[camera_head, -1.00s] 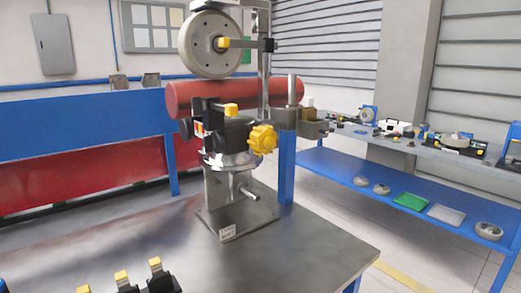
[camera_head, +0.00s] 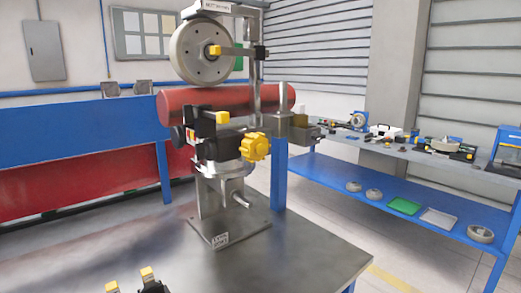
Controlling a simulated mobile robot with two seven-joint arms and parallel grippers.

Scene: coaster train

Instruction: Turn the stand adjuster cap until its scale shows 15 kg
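A metal stand (camera_head: 214,235) stands upright on the steel table, with a small white label at its front foot. A lobed yellow knob (camera_head: 256,146) sits on the right of its head; I cannot tell whether this is the adjuster cap. A yellow-and-black handle (camera_head: 210,113) sits on top of the head. A dark round part and a small coloured marking are at the head's left. No scale or kilogram value can be read at this size.
A grey wheel (camera_head: 202,52) hangs on a frame above the stand. A red cylinder (camera_head: 175,106) lies behind the head. Yellow-topped black parts (camera_head: 149,274) are at the bottom edge. The steel table (camera_head: 300,255) is bare right of the stand. A bench (camera_head: 350,143) with parts stands at the right.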

